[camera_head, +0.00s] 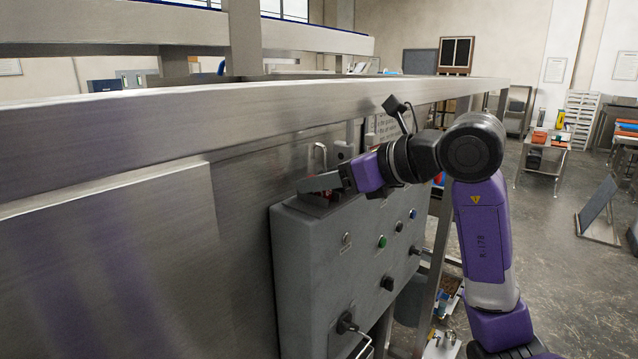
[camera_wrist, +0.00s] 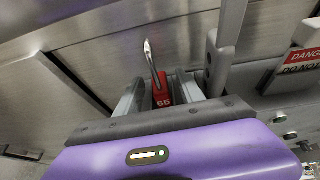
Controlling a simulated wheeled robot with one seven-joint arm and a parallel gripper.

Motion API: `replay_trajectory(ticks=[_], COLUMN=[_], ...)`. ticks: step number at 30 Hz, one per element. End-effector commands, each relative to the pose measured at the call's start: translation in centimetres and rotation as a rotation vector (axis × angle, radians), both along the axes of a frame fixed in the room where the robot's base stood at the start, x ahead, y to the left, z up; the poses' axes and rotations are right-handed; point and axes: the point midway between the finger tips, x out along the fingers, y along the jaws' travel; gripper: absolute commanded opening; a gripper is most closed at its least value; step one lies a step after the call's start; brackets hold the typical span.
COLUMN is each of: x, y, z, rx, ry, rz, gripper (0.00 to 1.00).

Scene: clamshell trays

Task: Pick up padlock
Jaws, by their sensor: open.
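The padlock (camera_wrist: 162,97) has a red body marked "65" and a silver shackle pointing up and away in the wrist view. In the head view a small bit of red (camera_head: 318,201) shows under the fingers, on top of the grey control box. My gripper (camera_head: 318,184) reaches in from the right above that box. In the wrist view my gripper (camera_wrist: 159,88) is open, with one grey finger on each side of the red body. I cannot tell whether either finger touches it. The lower part of the padlock is hidden behind my gripper.
The grey control box (camera_head: 330,255) carries buttons and knobs below my gripper. A metal wall panel (camera_head: 110,265) and a long steel rail (camera_head: 250,108) stand close behind and above. A danger sign (camera_wrist: 303,62) and an upright metal handle (camera_wrist: 222,45) are right of the padlock.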

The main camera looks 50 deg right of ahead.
Motion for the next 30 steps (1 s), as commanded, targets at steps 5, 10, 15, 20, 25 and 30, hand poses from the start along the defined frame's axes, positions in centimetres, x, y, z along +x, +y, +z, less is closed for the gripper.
replay_trajectory(ticks=[5, 10, 15, 20, 25, 30], x=[-0.02, -0.04, -0.05, -0.04, -0.05, -0.04], y=[-0.01, 0.0, -0.01, -0.01, -0.01, -0.01], z=[0.02, 0.04, 0.04, 0.05, 0.06, 0.07], rx=[0.0, 0.0, 0.0, 0.0, -0.001, -0.001], ry=[0.0, -0.001, -0.001, -0.001, -0.001, -0.001], rz=[0.0, 0.0, 0.0, 0.0, 0.0, 0.0], gripper=[0.22, 0.0, 0.0, 0.0, 0.0, 0.0])
